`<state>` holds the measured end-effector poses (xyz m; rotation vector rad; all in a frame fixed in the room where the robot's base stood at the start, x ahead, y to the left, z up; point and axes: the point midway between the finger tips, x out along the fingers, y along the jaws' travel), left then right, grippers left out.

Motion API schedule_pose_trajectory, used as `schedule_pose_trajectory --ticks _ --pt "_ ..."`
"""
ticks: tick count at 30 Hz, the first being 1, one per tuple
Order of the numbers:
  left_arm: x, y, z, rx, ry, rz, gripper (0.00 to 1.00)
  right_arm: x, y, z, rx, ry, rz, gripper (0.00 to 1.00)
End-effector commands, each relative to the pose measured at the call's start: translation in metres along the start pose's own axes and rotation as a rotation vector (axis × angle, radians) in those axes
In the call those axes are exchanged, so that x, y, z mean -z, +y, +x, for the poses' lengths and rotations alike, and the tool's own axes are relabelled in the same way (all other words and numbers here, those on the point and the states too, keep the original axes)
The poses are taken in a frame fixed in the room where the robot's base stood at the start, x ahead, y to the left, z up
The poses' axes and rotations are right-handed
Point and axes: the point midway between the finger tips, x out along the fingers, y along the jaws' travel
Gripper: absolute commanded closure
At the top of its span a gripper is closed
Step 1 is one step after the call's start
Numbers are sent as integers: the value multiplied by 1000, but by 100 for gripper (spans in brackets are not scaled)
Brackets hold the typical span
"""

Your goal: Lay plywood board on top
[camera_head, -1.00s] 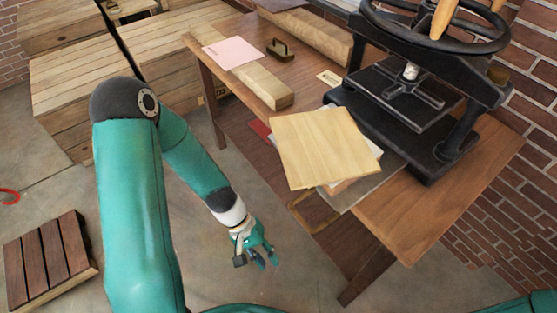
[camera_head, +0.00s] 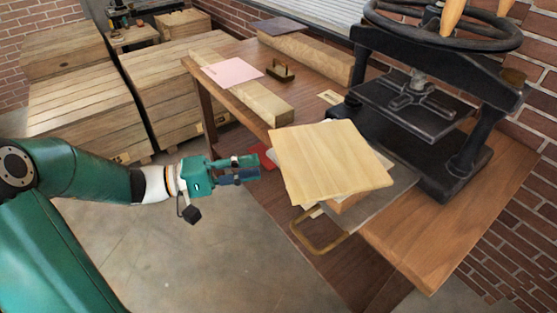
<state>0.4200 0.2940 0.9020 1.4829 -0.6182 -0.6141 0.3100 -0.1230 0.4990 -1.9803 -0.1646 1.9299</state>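The pale plywood board (camera_head: 328,160) lies at the top of a stack at the table's front edge, before the press. It sits slightly turned against the layers below. White sheet edges and a brown block (camera_head: 350,202) show under it, above a grey plate (camera_head: 395,187). My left gripper (camera_head: 258,168) is just left of the board, pointing right at it, apart from it and empty. Its fingers look close together, but the angle hides the gap. My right gripper is out of view.
The black hand press (camera_head: 470,165) with its wheel stands behind the stack. A brass handle (camera_head: 318,240) juts out below the stack. A pink sheet (camera_head: 232,71), a wooden beam (camera_head: 262,103) and a stamp-like tool (camera_head: 281,70) lie further left. The table's front right (camera_head: 425,240) is clear.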

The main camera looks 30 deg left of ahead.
Motion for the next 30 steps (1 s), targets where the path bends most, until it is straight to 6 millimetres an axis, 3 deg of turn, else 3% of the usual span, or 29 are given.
schedule_pose_trajectory --ticks 7,13,27,30 --pt "-2 1 37 1 -6 -3 73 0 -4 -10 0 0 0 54" --pt "-1 -3 57 1 -3 0 73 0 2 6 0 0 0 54" --pt "0 0 66 2 0 -2 73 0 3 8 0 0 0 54" --pt "0 -1 65 2 1 -2 80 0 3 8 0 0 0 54"
